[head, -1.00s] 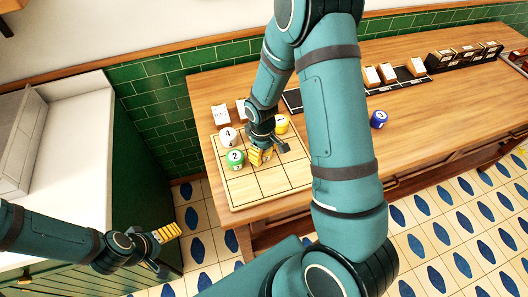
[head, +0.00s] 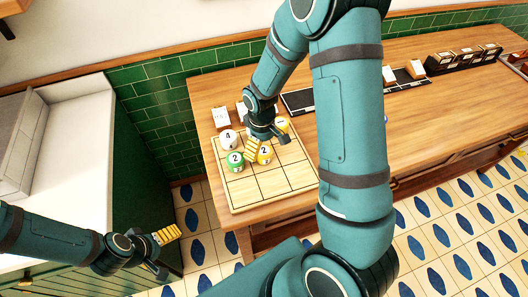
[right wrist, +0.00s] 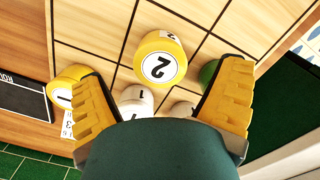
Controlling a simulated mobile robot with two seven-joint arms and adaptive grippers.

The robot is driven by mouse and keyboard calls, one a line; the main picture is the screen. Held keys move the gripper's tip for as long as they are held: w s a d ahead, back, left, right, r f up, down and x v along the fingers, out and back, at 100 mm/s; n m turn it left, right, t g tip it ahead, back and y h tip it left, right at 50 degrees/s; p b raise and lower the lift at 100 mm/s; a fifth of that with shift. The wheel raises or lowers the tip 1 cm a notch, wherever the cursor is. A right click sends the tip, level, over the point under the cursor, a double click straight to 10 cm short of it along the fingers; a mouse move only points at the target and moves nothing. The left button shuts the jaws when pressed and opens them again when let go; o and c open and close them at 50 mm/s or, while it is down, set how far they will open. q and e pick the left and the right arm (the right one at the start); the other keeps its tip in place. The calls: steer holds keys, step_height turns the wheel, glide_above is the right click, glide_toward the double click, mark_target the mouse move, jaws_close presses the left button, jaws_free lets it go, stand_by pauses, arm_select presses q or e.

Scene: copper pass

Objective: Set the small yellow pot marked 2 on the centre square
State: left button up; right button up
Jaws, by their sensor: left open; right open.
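The small yellow pot marked 2 (head: 264,156) stands upright on the gridded board (head: 285,199) and appears to be on its centre square. It also shows in the right wrist view (right wrist: 160,60), beyond and between my fingertips, with clear gaps to both. My right gripper (head: 251,149) is open and empty, just to the upper left of the pot in the head view; its two yellow fingers also show in the right wrist view (right wrist: 165,100). My left gripper (head: 160,250) is open and empty at the lower left, away from the board.
A green pot marked 2 (head: 235,161), a white pot marked 4 (head: 228,139) and another yellow pot (head: 282,125) stand on the board. White pots (right wrist: 136,100) sit between my fingers in the right wrist view. The board's front squares are clear. Cards (head: 221,117) stand behind.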

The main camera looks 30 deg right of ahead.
mark_target(263, 150)
step_height(263, 150, up, 7)
steer(key=shift+w+a+r, duration=0.1)
steer(key=shift+w+r, duration=0.05)
steer(key=shift+r, duration=0.05)
stand_by(0.6)
